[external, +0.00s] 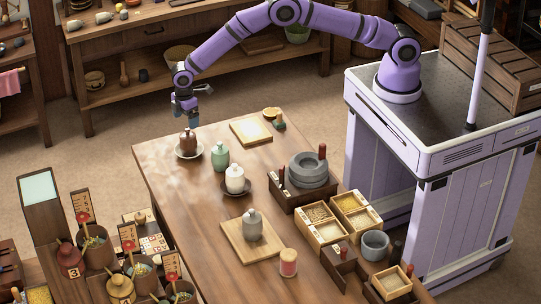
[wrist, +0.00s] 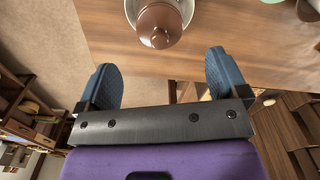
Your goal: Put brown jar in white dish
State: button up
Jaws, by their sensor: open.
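The brown jar (external: 188,141) stands upright in the white dish (external: 178,152) near the far left corner of the wooden table. In the wrist view the brown jar (wrist: 158,24) is at the top, with the white dish (wrist: 186,8) showing around it. My gripper (external: 186,117) is just above the jar in the external view. In the wrist view its two blue fingers (wrist: 158,78) are wide apart with nothing between them, and the jar is beyond the fingertips, not touching them.
A green jar (external: 220,156) stands close to the right of the dish. A white jar (external: 235,179) on a dark saucer and a grey jar (external: 252,226) on a wooden board stand nearer. A stone quern (external: 308,170) and grain boxes (external: 320,224) line the right side.

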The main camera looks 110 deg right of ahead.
notch_tip(320, 180, up, 4)
jog(key=s+a+r+t, duration=0.1)
jog(key=s+a+r, duration=0.2)
jog(key=r, duration=0.7)
jog(key=s+a+r, duration=0.4)
jog(key=r, duration=0.7)
jog(key=s+a+r+m+t, duration=0.15)
jog(key=s+a+r, duration=0.45)
jog(key=s+r, duration=0.65)
jog(key=s+a+r+t, duration=0.1)
jog(key=s+a+r, duration=0.2)
jog(key=s, duration=0.5)
jog(key=s+a+r, duration=0.2)
jog(key=s+r, duration=0.2)
jog(key=s, duration=0.5)
jog(key=s+a+f+m+t, duration=0.1)
jog(key=s+f, duration=0.1)
jog(key=s, duration=0.7)
jog(key=s+a+f+m, duration=0.1)
jog(key=s+a+f, duration=0.1)
jog(key=s, duration=0.8)
jog(key=shift+s+t, duration=0.2)
jog(key=shift+t, duration=0.15)
